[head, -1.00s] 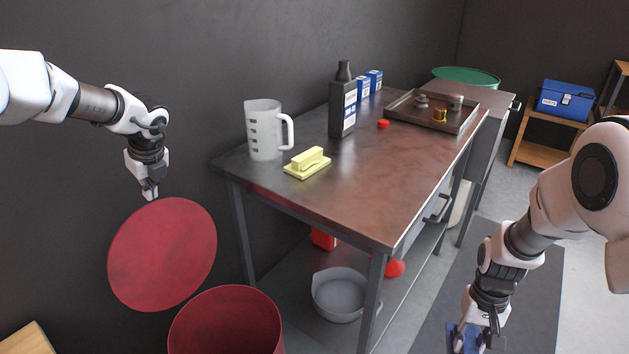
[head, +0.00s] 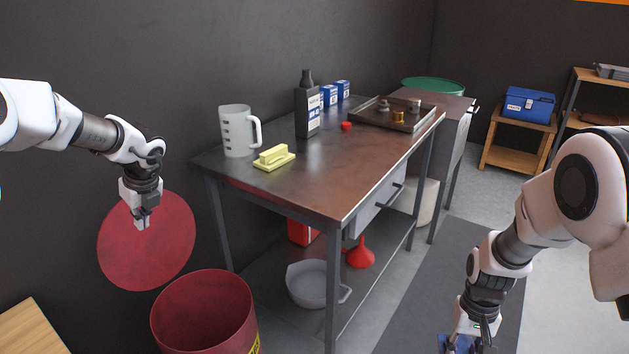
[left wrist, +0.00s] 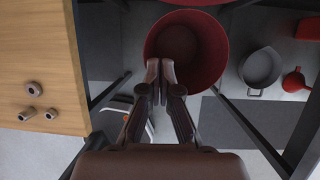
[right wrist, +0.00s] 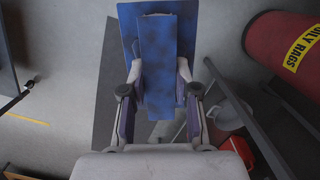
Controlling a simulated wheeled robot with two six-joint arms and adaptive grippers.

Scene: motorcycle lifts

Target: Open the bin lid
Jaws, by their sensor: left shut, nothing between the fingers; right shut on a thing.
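The red bin (head: 205,315) stands open at the lower left, and I see into it. Its round red lid (head: 165,255) is raised and tilted up behind it, near the wall. My left gripper (head: 141,222) is shut and empty, in front of the lid in the head view; I cannot tell if it touches. The left wrist view shows its fingers closed over the bin's opening (left wrist: 205,35). My right gripper (head: 465,338) is shut on a blue flat piece with a raised block (right wrist: 157,60). The bin's yellow "OILY RAGS" label (right wrist: 300,48) shows in the right wrist view.
A metal workbench (head: 335,190) stands right of the bin, with a measuring jug (head: 236,135), a yellow piece (head: 274,157) and a dark bottle (head: 307,112). A grey basin (head: 308,283) and red funnel (head: 360,254) are below. A wooden surface (head: 30,330) is at lower left.

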